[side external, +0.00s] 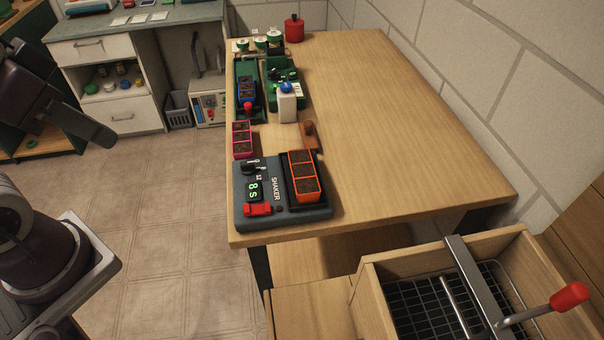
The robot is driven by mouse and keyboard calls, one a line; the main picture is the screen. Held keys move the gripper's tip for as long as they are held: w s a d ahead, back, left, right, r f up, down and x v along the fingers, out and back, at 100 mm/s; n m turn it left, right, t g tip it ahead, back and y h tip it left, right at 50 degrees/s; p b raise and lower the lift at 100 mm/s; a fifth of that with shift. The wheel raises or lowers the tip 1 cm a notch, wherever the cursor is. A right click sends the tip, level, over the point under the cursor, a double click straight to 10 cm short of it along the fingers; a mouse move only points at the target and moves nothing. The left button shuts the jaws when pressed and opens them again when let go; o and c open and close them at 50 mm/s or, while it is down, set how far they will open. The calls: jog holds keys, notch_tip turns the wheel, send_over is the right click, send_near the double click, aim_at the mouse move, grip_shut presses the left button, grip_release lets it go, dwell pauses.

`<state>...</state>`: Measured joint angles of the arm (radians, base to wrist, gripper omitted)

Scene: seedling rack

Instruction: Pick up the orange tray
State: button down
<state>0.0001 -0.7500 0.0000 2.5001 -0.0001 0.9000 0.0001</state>
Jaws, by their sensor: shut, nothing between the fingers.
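The orange tray (319,187) is a narrow seedling tray with several soil-filled cells. It sits in the dark platform on the right part of the grey shaker (284,218), near the table's front left corner. The shaker has a lit green display reading 8 s, a black knob and a red switch. My gripper (104,137) is at the left edge of the view, over the floor and well apart from the table and the tray. Its fingers are shut with nothing held.
A blue tray (247,104) and green machines (284,72) are farther back. The table's right side (410,130) is clear. A wooden box with a red-handled lever (569,297) stands at front right.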

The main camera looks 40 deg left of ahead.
dwell(0.4)
jog(key=c, duration=0.7)
grip_release()
jog(key=m+g, duration=0.6)
jog(key=m, duration=2.1)
send_over(303, 170)
jog(key=f, duration=1.4)
jog(key=shift+a+f, duration=0.1)
jog(key=shift+a, duration=0.3)
jog(key=f, duration=0.5)
jog(key=d+f, duration=0.1)
jog(key=f, duration=0.1)
jog(key=shift+f, duration=0.25)
